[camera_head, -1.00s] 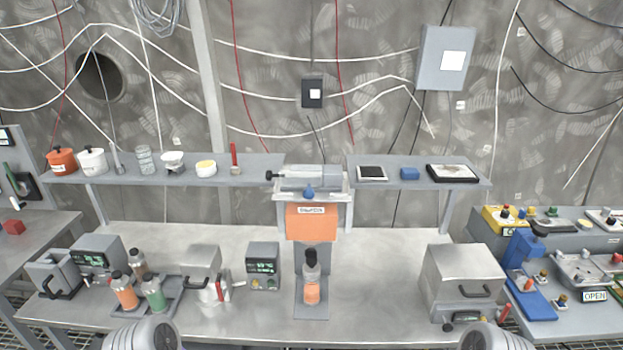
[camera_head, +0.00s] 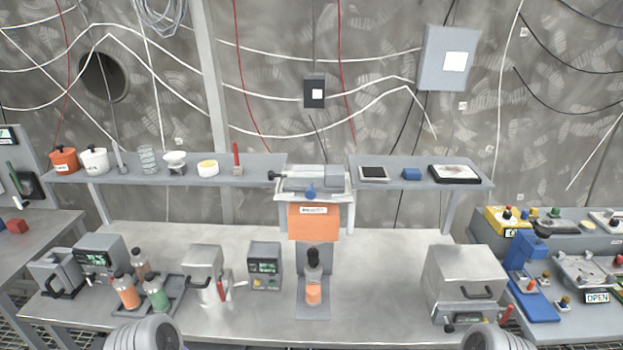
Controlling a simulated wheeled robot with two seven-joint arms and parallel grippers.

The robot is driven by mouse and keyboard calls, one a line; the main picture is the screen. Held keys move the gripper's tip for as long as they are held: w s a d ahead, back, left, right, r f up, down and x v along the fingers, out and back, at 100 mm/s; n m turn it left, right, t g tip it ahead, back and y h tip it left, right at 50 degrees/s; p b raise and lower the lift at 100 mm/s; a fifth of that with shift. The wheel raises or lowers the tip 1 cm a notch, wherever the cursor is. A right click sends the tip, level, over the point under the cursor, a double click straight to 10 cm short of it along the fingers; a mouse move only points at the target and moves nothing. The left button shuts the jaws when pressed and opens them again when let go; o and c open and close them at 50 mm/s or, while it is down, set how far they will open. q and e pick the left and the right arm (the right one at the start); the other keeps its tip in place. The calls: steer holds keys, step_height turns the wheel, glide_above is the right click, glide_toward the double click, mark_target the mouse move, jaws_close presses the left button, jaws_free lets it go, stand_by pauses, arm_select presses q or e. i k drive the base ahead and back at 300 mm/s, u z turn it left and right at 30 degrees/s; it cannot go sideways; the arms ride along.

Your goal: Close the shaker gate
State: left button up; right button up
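In the head view, a grey device stands at the middle of the bench with an orange panel (camera_head: 314,225) on its front. The panel carries a small white label that I cannot read clearly. It sits high, just under the device's top housing (camera_head: 314,184), which has a blue knob (camera_head: 310,194) and a black-ended rod on its left. Below the panel the front is open, and a dark-capped bottle with orange liquid (camera_head: 313,288) stands upright on the device's base. I cannot tell for sure that this panel is the shaker gate. Neither of my grippers is in view.
A shelf (camera_head: 262,168) with jars and dishes runs behind. Bottles in a tray (camera_head: 180,312) and small grey instruments stand left. A grey box with a handle (camera_head: 465,280) stands right, a blue stand (camera_head: 525,270) beyond it. Bench between device and box is clear.

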mark_target(310, 193)
steer(key=k, duration=1.05)
steer(key=z, duration=0.65)
steer(key=i, duration=1.5)
steer(key=u, duration=0.7)
